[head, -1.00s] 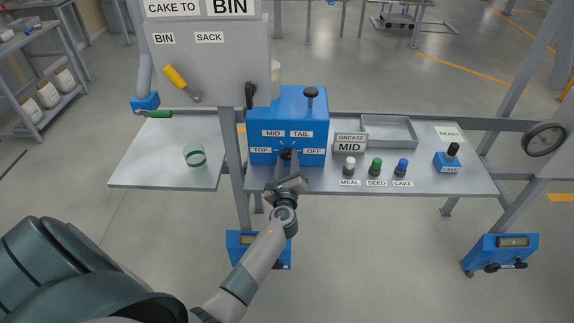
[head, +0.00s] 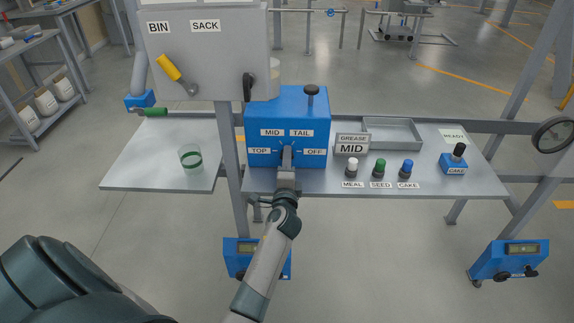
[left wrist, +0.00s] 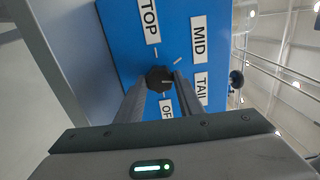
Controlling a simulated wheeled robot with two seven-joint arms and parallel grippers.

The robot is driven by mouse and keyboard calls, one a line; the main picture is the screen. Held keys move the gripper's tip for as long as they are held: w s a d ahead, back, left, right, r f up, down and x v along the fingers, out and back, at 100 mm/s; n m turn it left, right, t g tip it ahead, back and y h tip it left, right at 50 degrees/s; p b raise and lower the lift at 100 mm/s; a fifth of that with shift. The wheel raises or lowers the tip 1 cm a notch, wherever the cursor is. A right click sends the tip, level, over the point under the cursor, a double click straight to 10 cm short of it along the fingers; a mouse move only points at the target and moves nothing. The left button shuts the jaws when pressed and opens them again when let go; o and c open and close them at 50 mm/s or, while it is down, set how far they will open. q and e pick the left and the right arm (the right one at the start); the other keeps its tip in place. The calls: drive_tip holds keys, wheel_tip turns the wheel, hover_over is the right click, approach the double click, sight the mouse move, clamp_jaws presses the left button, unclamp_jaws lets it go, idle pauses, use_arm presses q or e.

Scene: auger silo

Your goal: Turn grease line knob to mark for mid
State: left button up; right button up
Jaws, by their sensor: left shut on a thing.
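The grease line knob (left wrist: 159,78) is a small round black knob on the front of a blue box (head: 262,151). Labels TOP (left wrist: 149,20), MID (left wrist: 198,40), TAIL (left wrist: 202,88) and OFF (left wrist: 166,108) surround it, with pale ticks. My left gripper (head: 287,152) is at the knob, its fingers shut on it; the left wrist view shows a finger on each side (left wrist: 155,88). A faint pale line on the knob points right in that view, roughly between MID and TAIL; its exact setting is unclear. In the head view my gripper hides the knob. My right gripper is not in view.
A GREASE MID sign (head: 351,146) stands right of the box. White, green and blue-topped knobs (head: 380,168), a grey tray (head: 391,132) and a CAKE box (head: 455,160) are further right. A grey panel (head: 205,55) hangs upper left; a glass (head: 190,158) stands on the left shelf.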

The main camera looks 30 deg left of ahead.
use_arm(q)
drive_tip(key=n+b, duration=0.1)
drive_tip(key=n, duration=0.2)
drive_tip(key=shift+f, duration=0.15)
drive_tip(key=shift+n, duration=1.2)
drive_tip(key=shift+n+b, duration=0.4)
drive_tip(key=shift+n, duration=0.8)
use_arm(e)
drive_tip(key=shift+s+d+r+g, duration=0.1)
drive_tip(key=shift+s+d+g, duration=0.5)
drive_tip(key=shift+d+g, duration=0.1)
use_arm(q)
drive_tip(key=o, duration=1.1)
drive_tip(key=shift+c, duration=0.2)
drive_tip(key=shift+s, duration=0.15)
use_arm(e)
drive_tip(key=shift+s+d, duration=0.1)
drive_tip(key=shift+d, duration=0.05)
